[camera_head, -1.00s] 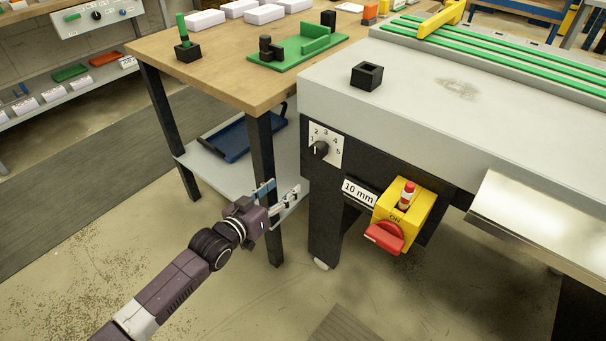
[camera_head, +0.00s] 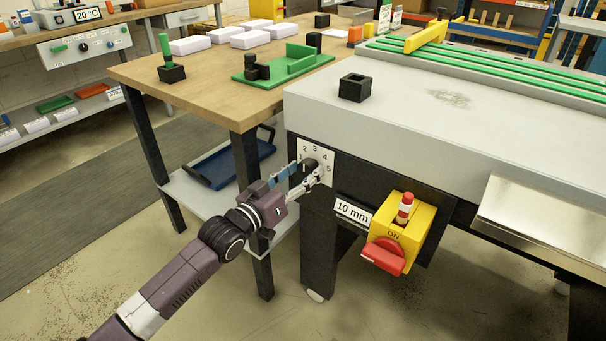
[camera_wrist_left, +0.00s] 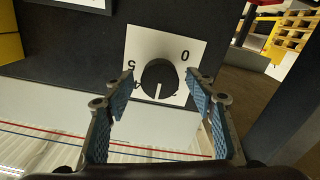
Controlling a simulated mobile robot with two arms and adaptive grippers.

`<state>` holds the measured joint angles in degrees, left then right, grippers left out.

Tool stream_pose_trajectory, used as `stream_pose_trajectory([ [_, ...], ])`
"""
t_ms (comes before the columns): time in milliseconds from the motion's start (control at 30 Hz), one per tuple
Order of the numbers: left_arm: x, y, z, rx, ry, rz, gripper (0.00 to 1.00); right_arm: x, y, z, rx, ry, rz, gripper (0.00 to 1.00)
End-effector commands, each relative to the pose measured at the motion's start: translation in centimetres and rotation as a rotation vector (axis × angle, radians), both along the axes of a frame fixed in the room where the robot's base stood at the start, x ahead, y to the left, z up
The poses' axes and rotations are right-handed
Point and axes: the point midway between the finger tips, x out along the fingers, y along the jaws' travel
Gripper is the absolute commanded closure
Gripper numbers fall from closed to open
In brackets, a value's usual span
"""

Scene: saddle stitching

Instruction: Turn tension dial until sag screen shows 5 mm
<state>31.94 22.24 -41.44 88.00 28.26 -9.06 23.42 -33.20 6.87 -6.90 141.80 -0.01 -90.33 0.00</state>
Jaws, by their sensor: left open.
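The tension dial is a black knob (camera_head: 310,165) on a white plate numbered up to 5, on the front of the grey machine. It also shows in the left wrist view (camera_wrist_left: 159,78), with a white pointer line. The sag screen (camera_head: 353,211) reads 10 mm, right of and below the dial. My left gripper (camera_head: 308,177) is open in front of the dial. In the left wrist view its blue-padded fingers (camera_wrist_left: 160,100) stand to either side of the knob, with gaps between; contact is not visible. My right gripper is not in view.
A yellow box with a red switch (camera_head: 383,255) marked ON sits right of the screen. A wooden table (camera_head: 200,88) with a green fixture (camera_head: 285,62) stands to the left. A blue tray (camera_head: 230,163) lies on the shelf below. A metal ledge (camera_head: 540,215) juts out at the right.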

Motion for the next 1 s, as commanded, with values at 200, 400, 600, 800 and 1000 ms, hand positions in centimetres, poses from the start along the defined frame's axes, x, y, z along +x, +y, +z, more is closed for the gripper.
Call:
stream_pose_trajectory([
  [200,0.25,-0.17,0.0,0.001,0.0,0.0,0.49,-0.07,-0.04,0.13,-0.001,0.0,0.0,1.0],
  [400,0.22,-0.17,-0.02,0.001,0.001,0.0,0.61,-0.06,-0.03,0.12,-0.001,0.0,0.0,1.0],
  [600,0.21,-0.15,-0.02,0.001,0.001,0.0,0.83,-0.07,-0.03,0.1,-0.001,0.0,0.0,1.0],
  [800,0.21,-0.15,-0.01,0.004,-0.002,0.0,0.91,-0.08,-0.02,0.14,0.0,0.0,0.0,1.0],
  [1000,0.21,-0.15,0.06,0.042,-0.029,0.0,0.91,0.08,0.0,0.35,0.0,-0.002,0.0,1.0],
])
